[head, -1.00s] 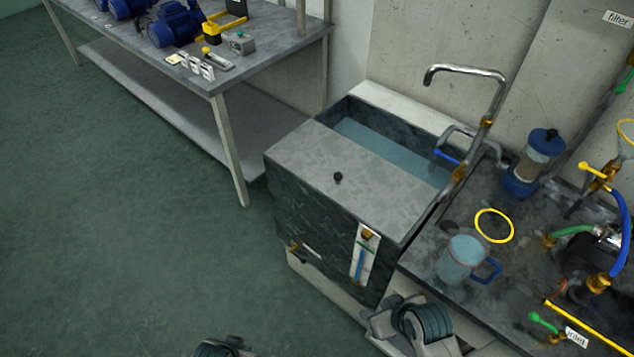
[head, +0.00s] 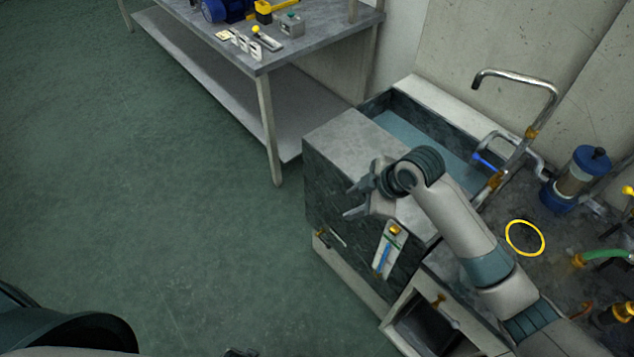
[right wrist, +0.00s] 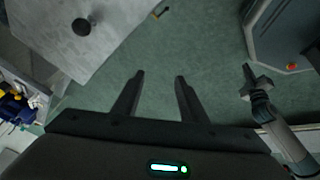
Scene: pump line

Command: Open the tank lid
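The tank (head: 330,190) is a dark stone box with a grey lid (head: 335,137) over its front part. Water (head: 425,140) shows uncovered behind the lid. My right gripper (head: 350,200) is open and empty at the lid's front left side. It hides the lid's dark knob in the head view. In the right wrist view the knob (right wrist: 82,26) stands on the lid (right wrist: 110,45), up and left of the open fingers (right wrist: 159,76), which have green floor behind them. My left gripper (right wrist: 255,82) shows small at the right of that view; its opening is unclear.
A steel faucet (head: 525,80) and a blue-handled valve (head: 487,160) stand right of the tank. A yellow ring (head: 525,238) lies on the dark counter, by a blue-capped filter (head: 577,180). A workbench (head: 280,50) stands at back left. The left floor is clear.

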